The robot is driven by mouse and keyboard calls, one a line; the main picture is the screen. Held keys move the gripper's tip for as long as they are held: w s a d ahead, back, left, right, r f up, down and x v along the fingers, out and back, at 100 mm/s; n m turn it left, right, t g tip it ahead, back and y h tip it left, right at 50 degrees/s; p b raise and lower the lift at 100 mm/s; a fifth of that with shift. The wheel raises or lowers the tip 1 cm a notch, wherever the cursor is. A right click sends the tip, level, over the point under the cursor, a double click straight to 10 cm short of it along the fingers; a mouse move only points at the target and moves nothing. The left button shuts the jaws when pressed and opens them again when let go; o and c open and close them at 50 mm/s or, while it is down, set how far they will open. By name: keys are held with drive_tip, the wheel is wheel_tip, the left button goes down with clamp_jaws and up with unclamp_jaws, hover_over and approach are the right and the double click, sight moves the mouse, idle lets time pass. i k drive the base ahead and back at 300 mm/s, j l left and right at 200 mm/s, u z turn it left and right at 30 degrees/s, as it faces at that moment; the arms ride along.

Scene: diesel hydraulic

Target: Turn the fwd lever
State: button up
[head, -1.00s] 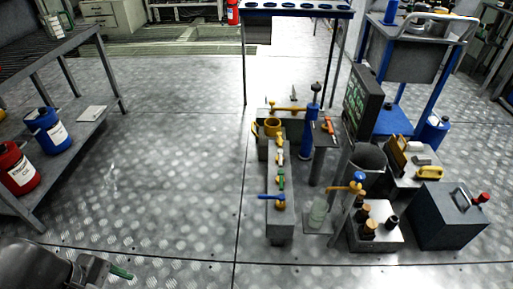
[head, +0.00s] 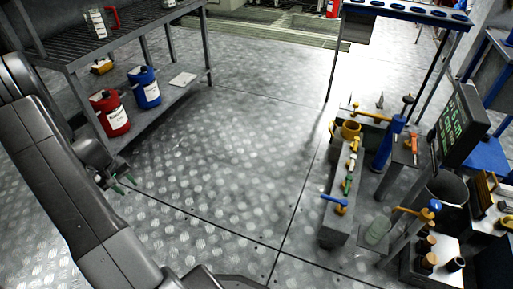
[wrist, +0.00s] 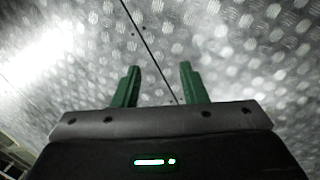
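My gripper (head: 122,184) hangs over bare floor at the left of the head view, well away from the levers. In the wrist view its two green fingers (wrist: 158,86) stand apart with nothing between them. A narrow grey stand at the right of the head view carries a row of small levers: a blue-handled lever (head: 333,200) at the near end, then a green lever (head: 348,184), an orange-yellow lever (head: 351,164) and others behind. A yellow lever with a blue knob (head: 420,211) stands to their right. No label is readable, so I cannot tell which is the fwd lever.
A dark display with green text (head: 457,128) stands right of the levers, near a dark bucket (head: 446,190) and a blue cylinder (head: 387,146). A shelf at left holds a red canister (head: 111,113) and a blue canister (head: 145,88). The floor between is clear.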

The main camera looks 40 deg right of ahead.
sight(354, 157)
drive_tip(key=z, duration=1.55)
drive_tip(key=i+l+z, duration=0.65)
drive_tip(key=i+l, duration=0.1)
drive_tip(key=i, duration=0.1)
